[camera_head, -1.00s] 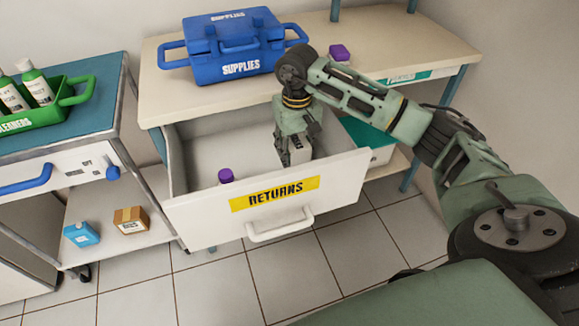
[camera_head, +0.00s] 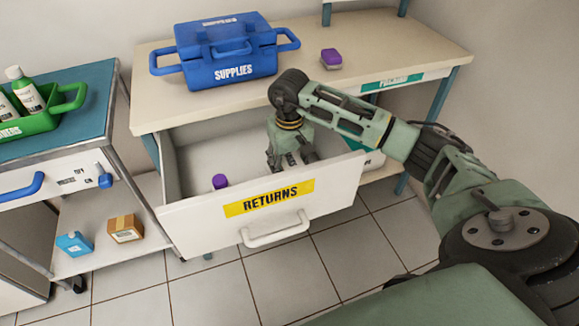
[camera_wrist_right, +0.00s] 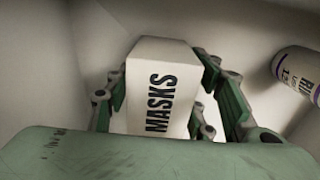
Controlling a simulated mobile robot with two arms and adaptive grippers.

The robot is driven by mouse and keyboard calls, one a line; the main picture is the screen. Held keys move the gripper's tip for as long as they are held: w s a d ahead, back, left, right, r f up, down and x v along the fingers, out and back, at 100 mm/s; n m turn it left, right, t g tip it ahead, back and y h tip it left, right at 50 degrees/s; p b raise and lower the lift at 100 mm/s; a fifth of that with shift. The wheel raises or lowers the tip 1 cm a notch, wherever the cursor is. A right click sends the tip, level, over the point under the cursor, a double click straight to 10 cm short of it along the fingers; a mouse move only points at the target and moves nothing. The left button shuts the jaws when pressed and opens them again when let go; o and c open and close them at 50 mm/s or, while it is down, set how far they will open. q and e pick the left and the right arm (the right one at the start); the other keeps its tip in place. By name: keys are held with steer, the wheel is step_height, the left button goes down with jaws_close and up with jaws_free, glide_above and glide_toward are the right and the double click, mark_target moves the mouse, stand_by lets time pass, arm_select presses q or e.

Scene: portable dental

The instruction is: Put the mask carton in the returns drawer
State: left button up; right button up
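The mask carton (camera_wrist_right: 160,85), a white box marked MASKS, shows in the right wrist view between the fingers of my right gripper (camera_wrist_right: 162,100). In the head view, this gripper (camera_head: 290,160) points down inside the open returns drawer (camera_head: 185,218). Its fingers look spread, one on each side of the carton, with little room between. In the head view the carton is mostly hidden by the gripper, and its contact with the drawer floor cannot be seen. The drawer front has a yellow RETURNS label. My left gripper is not in view.
A purple-capped bottle (camera_head: 220,182) is in the drawer at the left. A blue supplies box (camera_head: 225,55) and a purple-topped item (camera_head: 331,59) stand on the desk above. A cart (camera_head: 85,65) with a green caddy (camera_head: 70,97) is at the left.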

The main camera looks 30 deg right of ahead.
steer(key=shift+o, duration=0.8)
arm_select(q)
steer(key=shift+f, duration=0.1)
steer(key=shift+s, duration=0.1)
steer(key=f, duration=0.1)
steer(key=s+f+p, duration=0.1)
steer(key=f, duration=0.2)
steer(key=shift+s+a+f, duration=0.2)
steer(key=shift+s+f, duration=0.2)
arm_select(e)
step_height(320, 180, up, 12)
steer(key=shift+r, duration=0.1)
steer(key=shift+c, duration=0.4)
